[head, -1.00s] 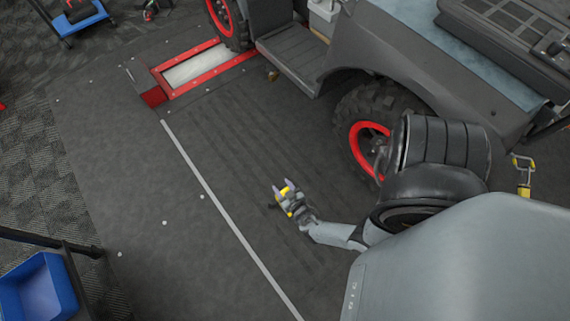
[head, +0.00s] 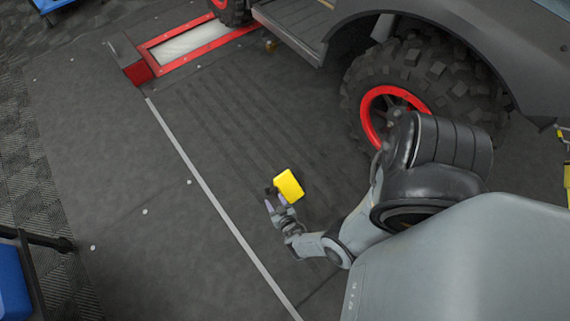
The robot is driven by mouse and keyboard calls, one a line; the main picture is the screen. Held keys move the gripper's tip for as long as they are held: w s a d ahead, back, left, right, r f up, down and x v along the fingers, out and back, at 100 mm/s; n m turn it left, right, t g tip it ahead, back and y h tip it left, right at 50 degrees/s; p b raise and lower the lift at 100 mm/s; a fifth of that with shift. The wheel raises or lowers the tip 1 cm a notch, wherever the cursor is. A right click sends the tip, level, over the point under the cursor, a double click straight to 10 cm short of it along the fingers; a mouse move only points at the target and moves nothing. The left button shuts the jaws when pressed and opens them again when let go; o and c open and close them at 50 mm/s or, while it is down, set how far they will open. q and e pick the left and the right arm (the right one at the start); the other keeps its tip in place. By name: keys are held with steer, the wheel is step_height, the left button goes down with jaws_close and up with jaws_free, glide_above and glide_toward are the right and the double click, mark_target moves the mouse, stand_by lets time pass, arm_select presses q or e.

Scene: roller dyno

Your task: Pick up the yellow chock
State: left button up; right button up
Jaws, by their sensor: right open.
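The yellow chock (head: 289,184) lies on the dark ribbed floor near the middle of the head view, left of the vehicle's red-rimmed wheel. My right gripper (head: 272,199) is just below and left of the chock in the picture. Its fingers are apart and no object shows between them. Whether a finger touches the chock I cannot tell. My left gripper is not in view.
The vehicle's wheel (head: 395,110) stands to the right of the chock. A red-framed roller bed (head: 190,50) is set in the floor at the upper left. A blue bin (head: 12,285) shows at the lower left. The floor left of the chock is clear.

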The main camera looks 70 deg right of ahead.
mark_target(268, 190)
steer(key=b+x, duration=0.1)
steer(key=x, duration=0.3)
steer(key=shift+b, duration=0.3)
steer(key=shift+w+d+f, duration=0.1)
steer(key=shift+w+d, duration=0.2)
steer(key=shift+w+d+f+b, duration=0.25)
steer(key=shift+w+f+b, duration=0.15)
steer(key=shift+b, duration=0.25)
steer(key=b+x, duration=0.2)
steer(key=x, duration=0.1)
steer(key=shift+f, duration=0.1)
steer(key=shift+w+d, duration=0.3)
steer(key=shift+s+a, duration=0.15)
steer(key=shift+a, duration=0.05)
steer(key=c, duration=0.4)
jaws_close()
steer(key=shift+d, duration=0.1)
